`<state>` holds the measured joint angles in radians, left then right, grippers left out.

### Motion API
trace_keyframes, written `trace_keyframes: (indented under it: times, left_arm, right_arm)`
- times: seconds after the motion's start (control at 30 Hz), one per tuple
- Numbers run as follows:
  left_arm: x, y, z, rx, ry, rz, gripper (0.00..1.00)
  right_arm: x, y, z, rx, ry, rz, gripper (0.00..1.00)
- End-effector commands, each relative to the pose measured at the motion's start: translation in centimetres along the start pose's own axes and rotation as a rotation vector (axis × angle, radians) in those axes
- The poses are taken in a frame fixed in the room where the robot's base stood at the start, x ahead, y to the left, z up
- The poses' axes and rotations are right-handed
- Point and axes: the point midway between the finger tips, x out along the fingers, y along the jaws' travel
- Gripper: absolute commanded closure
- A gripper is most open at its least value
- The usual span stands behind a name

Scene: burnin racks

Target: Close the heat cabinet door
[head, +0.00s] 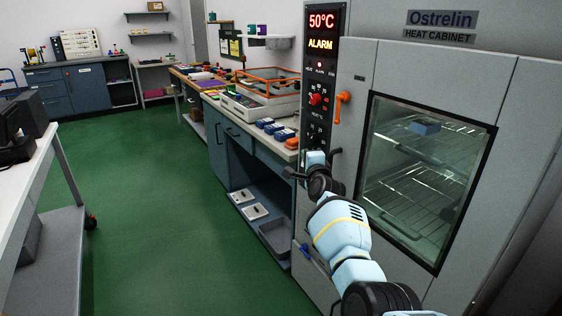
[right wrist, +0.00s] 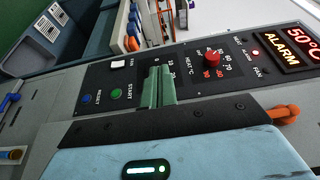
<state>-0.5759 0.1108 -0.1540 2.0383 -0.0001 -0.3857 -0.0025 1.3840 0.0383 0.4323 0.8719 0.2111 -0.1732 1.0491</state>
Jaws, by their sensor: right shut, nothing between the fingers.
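The heat cabinet (head: 440,37) is a tall grey unit at the right of the head view. Its door (head: 362,130) has a dark-framed window (head: 425,170) and lies flush or nearly flush with the front; I cannot tell if it is fully shut. The orange handle (head: 343,103) is on the door's left side, and an orange piece of it shows at the right of the right wrist view (right wrist: 285,113). My right gripper (head: 315,160) is shut and empty, below the handle and in front of the control panel (right wrist: 205,75). My left gripper is out of view.
The panel display (head: 321,31) reads 50°C and ALARM. A workbench (head: 228,128) with blue and orange items stands left of the cabinet. A white-topped cart (head: 30,150) is at the far left. The green floor (head: 160,210) between them is clear.

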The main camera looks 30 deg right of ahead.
Motion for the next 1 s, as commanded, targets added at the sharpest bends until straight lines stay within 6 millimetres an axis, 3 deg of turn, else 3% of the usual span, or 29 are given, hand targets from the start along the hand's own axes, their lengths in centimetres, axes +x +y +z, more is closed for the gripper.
trace_keyframes:
  times: [0.2, 0.4, 0.9, 1.0]
  left_arm:
    - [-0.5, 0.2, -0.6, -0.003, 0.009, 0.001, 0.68]
    - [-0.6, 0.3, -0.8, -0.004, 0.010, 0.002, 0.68]
    - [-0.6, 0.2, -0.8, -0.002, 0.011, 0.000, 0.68]
    - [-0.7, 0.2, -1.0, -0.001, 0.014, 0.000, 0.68]
  right_arm:
    - [-1.5, 0.0, 4.0, 0.005, -0.002, 0.002, 1.00]
    - [-2.4, 0.2, 6.3, 0.003, -0.001, 0.004, 1.00]
    - [-2.8, 0.4, 7.2, -0.001, -0.001, 0.006, 1.00]
    - [-3.2, 1.2, 6.8, -0.026, 0.001, 0.016, 1.00]
